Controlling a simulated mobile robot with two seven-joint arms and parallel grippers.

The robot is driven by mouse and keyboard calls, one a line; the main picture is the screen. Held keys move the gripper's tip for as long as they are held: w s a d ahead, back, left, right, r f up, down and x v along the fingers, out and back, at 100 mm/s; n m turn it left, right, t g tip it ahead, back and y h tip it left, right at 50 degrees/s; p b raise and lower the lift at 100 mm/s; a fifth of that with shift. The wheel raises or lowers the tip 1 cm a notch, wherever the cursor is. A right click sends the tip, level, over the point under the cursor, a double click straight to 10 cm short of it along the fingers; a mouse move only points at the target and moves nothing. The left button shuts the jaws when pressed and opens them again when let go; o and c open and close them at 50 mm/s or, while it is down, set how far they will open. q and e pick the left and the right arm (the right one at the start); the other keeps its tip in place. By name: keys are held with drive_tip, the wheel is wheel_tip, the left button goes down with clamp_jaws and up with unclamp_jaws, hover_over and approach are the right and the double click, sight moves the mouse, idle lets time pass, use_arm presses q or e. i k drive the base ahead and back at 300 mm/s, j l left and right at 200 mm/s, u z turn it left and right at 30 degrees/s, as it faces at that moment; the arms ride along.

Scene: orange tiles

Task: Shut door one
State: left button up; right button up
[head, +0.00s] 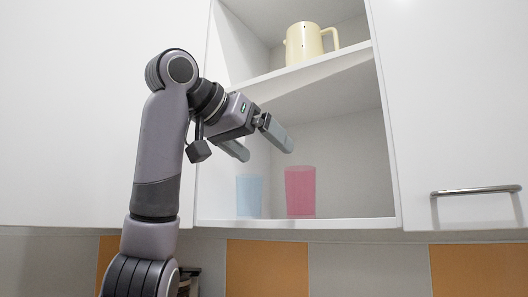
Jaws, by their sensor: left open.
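A white wall cabinet has an open bay in the middle. White door panels flank it: a plain panel (90,110) on the left, partly behind my arm, and a panel (450,90) on the right with a horizontal metal handle (475,190) low on it. No numbers show, so I cannot tell which is door one, nor how far either panel is swung. My left gripper (268,152) is open and empty, in front of the bay's left half, its fingers pointing right. It appears apart from both panels. My right gripper is out of view.
A cream pitcher (305,45) stands on the upper shelf (315,68). A blue cup (249,195) and a pink cup (300,192) stand on the bay's floor. Orange and grey tiles (267,268) cover the wall below. The space before the right panel looks clear.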

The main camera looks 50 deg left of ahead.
sight(74, 90)
drive_tip(key=k+l, duration=0.1)
drive_tip(key=k, duration=0.4)
drive_tip(key=k+l, duration=0.15)
drive_tip(key=k, duration=0.35)
drive_tip(key=k+l, duration=0.1)
drive_tip(key=k, duration=0.4)
